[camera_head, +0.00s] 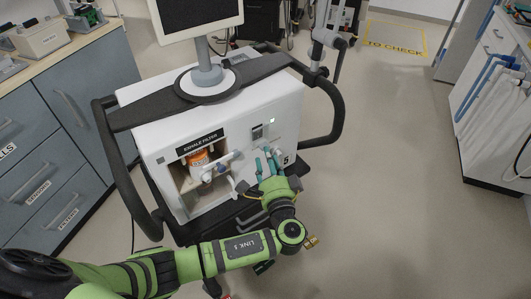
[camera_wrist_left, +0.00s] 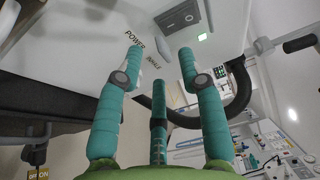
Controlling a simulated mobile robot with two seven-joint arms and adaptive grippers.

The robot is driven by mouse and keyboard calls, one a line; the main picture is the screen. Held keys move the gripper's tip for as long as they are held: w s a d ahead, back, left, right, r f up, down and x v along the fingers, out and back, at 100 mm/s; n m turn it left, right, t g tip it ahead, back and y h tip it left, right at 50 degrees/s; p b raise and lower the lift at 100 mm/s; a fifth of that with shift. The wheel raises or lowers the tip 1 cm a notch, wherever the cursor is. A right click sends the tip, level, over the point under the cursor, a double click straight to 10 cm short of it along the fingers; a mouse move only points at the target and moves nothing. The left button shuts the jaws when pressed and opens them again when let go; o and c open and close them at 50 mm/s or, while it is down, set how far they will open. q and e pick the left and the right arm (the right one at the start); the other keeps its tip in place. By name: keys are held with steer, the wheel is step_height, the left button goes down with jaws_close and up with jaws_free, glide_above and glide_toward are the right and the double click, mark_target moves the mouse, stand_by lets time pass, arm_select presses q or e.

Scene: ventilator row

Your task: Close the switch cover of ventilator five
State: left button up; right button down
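Ventilator five (camera_head: 130,98) is a white cart-mounted unit with a "5" low on its front. Its grey switch panel (camera_head: 257,133) sits on the front near a lit green lamp (camera_head: 272,120). In the left wrist view, the switch panel (camera_wrist_left: 178,17) is beyond the fingertips, near the word "POWER". A pale raised piece (camera_wrist_left: 262,46) stands close by; I cannot tell if it is the switch cover. My left gripper (camera_head: 266,156) is just below the panel, its teal fingers pointing at it. My right gripper is out of view.
An open compartment marked "EXHALE FILTER" (camera_head: 200,140) holds an orange-and-white filter (camera_head: 198,158) with a white tube beside it. Black handle bars (camera_head: 338,110) curve around the ventilator. Drawers (camera_head: 60,150) stand left. The floor at right (camera_head: 400,170) is clear.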

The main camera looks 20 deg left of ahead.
arm_select(q)
steer(key=v, duration=0.9)
steer(key=s+a+f+g+h, duration=0.2)
steer(key=s+f+g, duration=0.1)
steer(key=f, duration=0.7)
steer(key=s+a+f+g+h+p, duration=0.1)
steer(key=s+a+f+g, duration=0.25)
steer(key=f, duration=0.65)
steer(key=s+a+f+g+h, duration=0.1)
steer(key=s+f+g+h, duration=0.2)
steer(key=f, duration=0.8)
steer(key=s+a+f+n+g+h, duration=0.1)
steer(key=s+f+n, duration=0.2)
steer(key=s, duration=0.6)
steer(key=s+a+f+n+g+h+p, duration=0.1)
steer(key=s+f, duration=0.4)
steer(key=s, duration=0.5)
steer(key=s+a+f+n+g+h, duration=0.1)
steer(key=s+f+n+g, duration=0.2)
steer(key=s, duration=0.7)
steer(key=shift+f+n+h, duration=0.3)
steer(key=shift+f+n, duration=0.4)
steer(key=shift+n, duration=0.3)
steer(key=shift+a, duration=0.1)
